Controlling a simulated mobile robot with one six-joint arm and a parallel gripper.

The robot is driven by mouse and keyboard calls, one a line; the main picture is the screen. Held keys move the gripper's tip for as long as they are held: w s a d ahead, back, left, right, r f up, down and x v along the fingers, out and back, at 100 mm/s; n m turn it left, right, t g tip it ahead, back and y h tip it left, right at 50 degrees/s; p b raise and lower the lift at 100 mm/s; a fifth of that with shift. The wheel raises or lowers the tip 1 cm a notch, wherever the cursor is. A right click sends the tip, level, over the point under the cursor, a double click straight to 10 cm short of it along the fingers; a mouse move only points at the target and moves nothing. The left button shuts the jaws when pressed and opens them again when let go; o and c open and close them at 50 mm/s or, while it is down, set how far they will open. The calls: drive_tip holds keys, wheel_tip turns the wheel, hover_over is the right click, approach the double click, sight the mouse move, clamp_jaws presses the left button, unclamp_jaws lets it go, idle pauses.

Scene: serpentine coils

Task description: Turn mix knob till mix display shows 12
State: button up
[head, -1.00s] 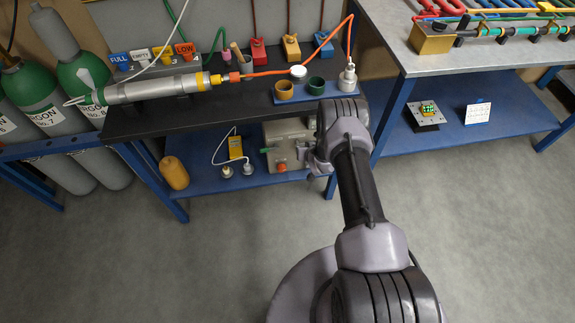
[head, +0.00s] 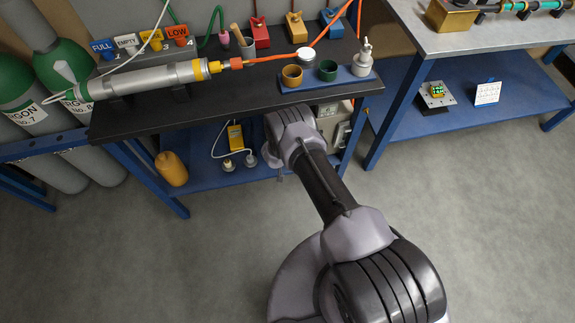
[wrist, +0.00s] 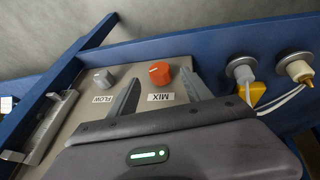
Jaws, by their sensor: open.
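The orange mix knob (wrist: 160,73) sits on a beige control box (wrist: 75,120) with a MIX label (wrist: 161,97) beside it. My gripper (wrist: 160,76) is open, and in the wrist view its two fingers appear on either side of the knob. I cannot tell whether they touch it. In the head view the box (head: 338,112) shows only in part behind my arm, which hides the knob and my gripper. I cannot make out a mix display reading in either view.
A grey FLOW knob (wrist: 103,78) is on the same box. Two round fittings with cables (wrist: 243,70) and a yellow device (head: 235,136) stand nearby on the blue lower shelf (head: 205,178). The black bench top (head: 215,105) overhangs the box.

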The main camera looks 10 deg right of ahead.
drive_tip(key=b+x, duration=0.2)
drive_tip(key=x, duration=0.2)
drive_tip(key=shift+f, duration=0.2)
drive_tip(key=shift+w+d+f+b, duration=0.15)
drive_tip(key=shift+w+f+b, duration=0.15)
drive_tip(key=shift+b, duration=0.25)
clamp_jaws()
